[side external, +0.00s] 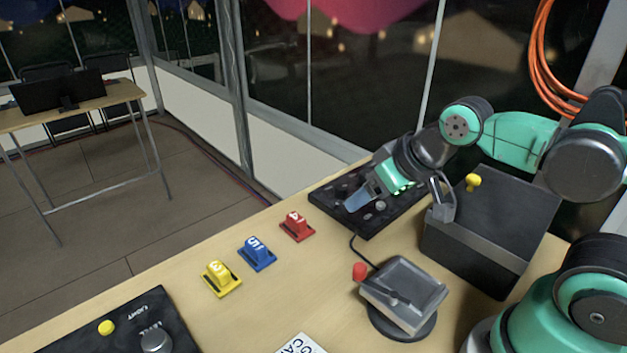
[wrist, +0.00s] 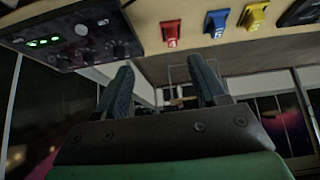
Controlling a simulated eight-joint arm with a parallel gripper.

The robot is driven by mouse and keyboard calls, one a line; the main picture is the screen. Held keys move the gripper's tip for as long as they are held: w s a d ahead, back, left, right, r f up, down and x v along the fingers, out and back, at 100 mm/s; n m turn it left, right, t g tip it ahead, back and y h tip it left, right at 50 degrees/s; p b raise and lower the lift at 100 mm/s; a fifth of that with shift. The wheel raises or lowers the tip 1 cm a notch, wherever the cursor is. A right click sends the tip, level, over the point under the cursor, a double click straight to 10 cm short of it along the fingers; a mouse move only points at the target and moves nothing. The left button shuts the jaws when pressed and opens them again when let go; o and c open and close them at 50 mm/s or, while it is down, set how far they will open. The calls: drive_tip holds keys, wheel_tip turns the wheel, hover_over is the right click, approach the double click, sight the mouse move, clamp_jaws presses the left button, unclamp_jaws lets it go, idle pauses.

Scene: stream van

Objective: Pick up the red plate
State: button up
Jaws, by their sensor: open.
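The red plate (side external: 297,226) is a small red block with a white 4 on a flat base. It stands on the wooden table, at the upper end of a row with a blue and a yellow one. It also shows at the top of the wrist view (wrist: 171,33). My gripper (wrist: 163,87) is open, with nothing between its fingers. In the side view my gripper is over the black panel, to the upper right of the red plate and apart from it.
The blue block (side external: 257,253) and yellow block (side external: 221,278) stand close by. A black knob panel (side external: 398,213), dark box (side external: 490,225), grey device with a red knob (side external: 405,292) and light panel (side external: 120,330) are on the table. Bare wood lies around the blocks.

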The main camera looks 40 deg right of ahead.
drive_tip(key=g, duration=0.7)
hover_over(295, 216)
wheel_tip(295, 216, down, 6)
drive_tip(key=shift+f, duration=0.15)
drive_tip(key=shift+w+f, duration=0.1)
drive_tip(key=shift+f, duration=0.55)
wheel_tip(295, 216, down, 5)
clamp_jaws()
